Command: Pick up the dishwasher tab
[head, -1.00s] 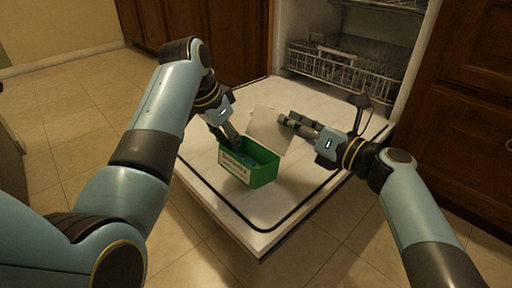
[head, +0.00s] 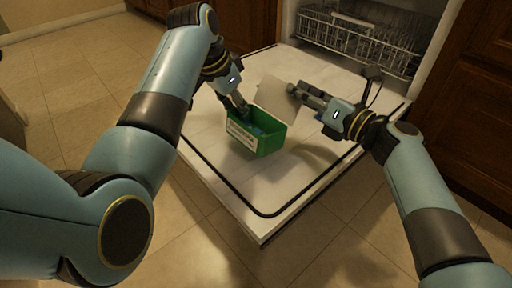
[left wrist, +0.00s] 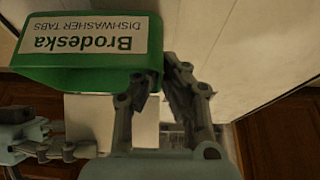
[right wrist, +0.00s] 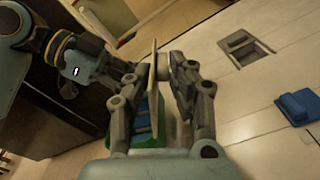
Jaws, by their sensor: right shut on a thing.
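A green box (head: 255,140) labelled "Brodeska Dishwasher Tabs" stands on the open dishwasher door with its lid up; its label (left wrist: 85,35) shows upside down in the left wrist view. Blue tabs show dimly inside the box. My left gripper (head: 244,109) is at the box's left side; its fingers (left wrist: 155,80) are apart near the box edge. My right gripper (head: 293,90) is shut on the pale raised lid (head: 275,97), seen edge-on between its fingers in the right wrist view (right wrist: 153,85).
The white dishwasher door (head: 205,135) lies flat, with free room in front of the box. A wire rack (head: 360,40) is in the dishwasher behind. Wooden cabinets (head: 480,100) stand at the right. Tiled floor surrounds the door.

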